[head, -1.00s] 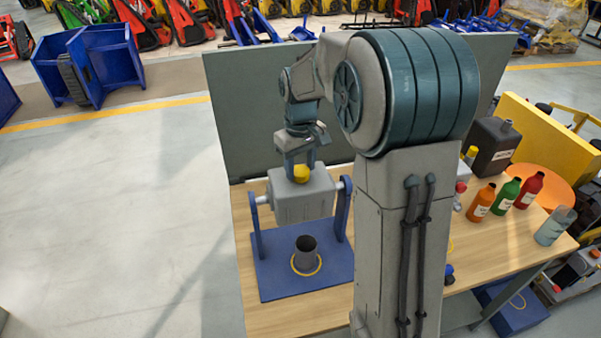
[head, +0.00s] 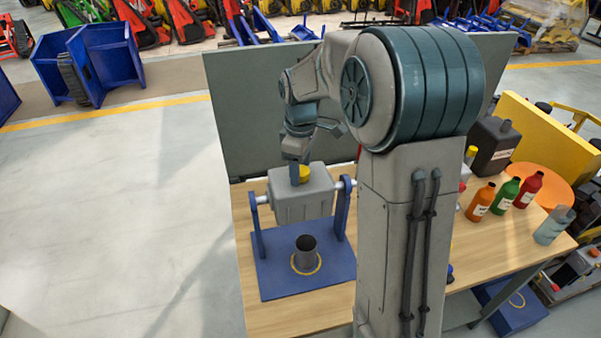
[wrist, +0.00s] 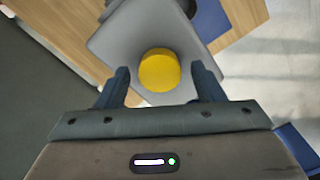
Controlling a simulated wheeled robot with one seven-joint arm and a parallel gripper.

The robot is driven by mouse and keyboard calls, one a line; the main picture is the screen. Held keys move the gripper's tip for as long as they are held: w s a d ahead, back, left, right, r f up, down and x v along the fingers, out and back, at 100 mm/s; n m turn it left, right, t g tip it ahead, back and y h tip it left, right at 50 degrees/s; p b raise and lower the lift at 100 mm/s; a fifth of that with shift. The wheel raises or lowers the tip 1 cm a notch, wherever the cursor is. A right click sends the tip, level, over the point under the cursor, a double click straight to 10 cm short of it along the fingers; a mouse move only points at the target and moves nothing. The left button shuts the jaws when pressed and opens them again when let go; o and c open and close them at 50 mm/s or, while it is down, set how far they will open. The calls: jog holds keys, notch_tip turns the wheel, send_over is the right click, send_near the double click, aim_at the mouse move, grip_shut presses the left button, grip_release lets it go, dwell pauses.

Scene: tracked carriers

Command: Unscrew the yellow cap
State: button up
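The yellow cap (head: 305,173) sits on top of a grey tank (head: 303,205) held between two blue uprights of a stand. In the wrist view the cap (wrist: 159,70) is round and lies between my fingertips, a little beyond them. My gripper (wrist: 162,82) is open, with a clear gap on each side of the cap. In the head view my gripper (head: 299,172) points down at the cap, and one finger hides part of it. I cannot tell exactly how far down the fingers reach beside the cap.
A dark cup (head: 306,250) stands inside a yellow ring on the blue stand base (head: 335,277), in front of the tank. Orange (head: 481,202), green (head: 505,195) and red (head: 528,190) bottles and a dark canister (head: 490,146) stand right. A grey panel (head: 235,115) rises behind.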

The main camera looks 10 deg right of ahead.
jog(key=m, duration=0.7)
jog(key=shift+b, duration=0.35)
jog(key=m, duration=0.3)
jog(key=shift+r, duration=0.1)
jog(key=m, duration=1.2)
jog(key=shift+m+p, duration=0.35)
jog(key=shift+m, duration=0.05)
jog(key=m+p, duration=0.1)
jog(key=m, duration=0.5)
